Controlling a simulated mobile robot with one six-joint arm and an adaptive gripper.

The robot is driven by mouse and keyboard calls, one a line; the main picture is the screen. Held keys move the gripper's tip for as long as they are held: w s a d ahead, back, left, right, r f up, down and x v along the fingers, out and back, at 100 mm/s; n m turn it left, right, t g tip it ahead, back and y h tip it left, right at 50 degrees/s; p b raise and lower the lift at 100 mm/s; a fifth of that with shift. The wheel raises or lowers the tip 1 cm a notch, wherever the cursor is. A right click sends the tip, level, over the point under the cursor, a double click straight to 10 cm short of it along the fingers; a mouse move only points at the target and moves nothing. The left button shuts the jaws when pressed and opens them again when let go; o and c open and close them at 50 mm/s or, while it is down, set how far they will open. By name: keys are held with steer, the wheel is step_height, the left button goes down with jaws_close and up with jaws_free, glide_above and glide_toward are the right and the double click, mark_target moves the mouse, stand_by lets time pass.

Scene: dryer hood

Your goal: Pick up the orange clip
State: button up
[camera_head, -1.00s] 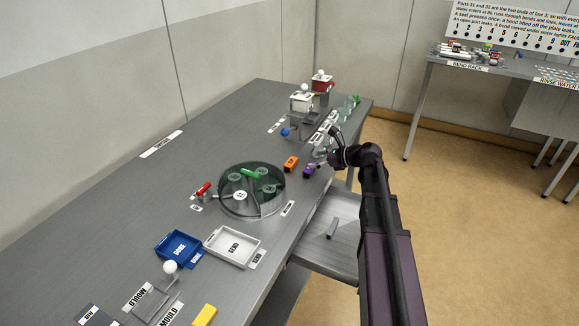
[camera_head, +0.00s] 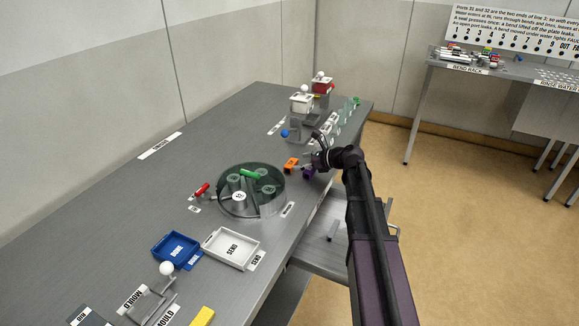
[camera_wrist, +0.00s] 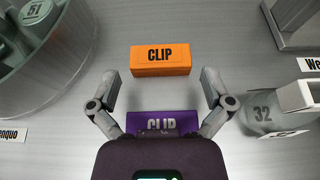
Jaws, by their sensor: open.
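The orange clip (camera_head: 291,164) is a small block lying on the grey table near its right edge. In the wrist view the orange clip (camera_wrist: 160,57) shows the word CLIP and lies just beyond the fingertips, roughly centred between them. My gripper (camera_wrist: 160,82) is open and empty, its two fingers spread wide. A purple clip (camera_wrist: 160,120) lies nearer my palm, partly hidden by my gripper body. In the head view my gripper (camera_head: 307,155) is above the table close to both clips; the purple clip (camera_head: 309,173) is right of the orange one.
A round clear drum (camera_head: 251,190) with cups stands left of the clips.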

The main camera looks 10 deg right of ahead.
mark_target(293, 163)
steer(key=b+x, duration=0.1)
steer(key=x, duration=0.2)
steer(key=shift+w+f, duration=0.1)
steer(key=shift+f, duration=0.1)
steer(key=shift+w+a+f, duration=0.1)
steer(key=shift+w+a, duration=0.1)
steer(key=shift+a, duration=0.15)
steer(key=c, duration=0.4)
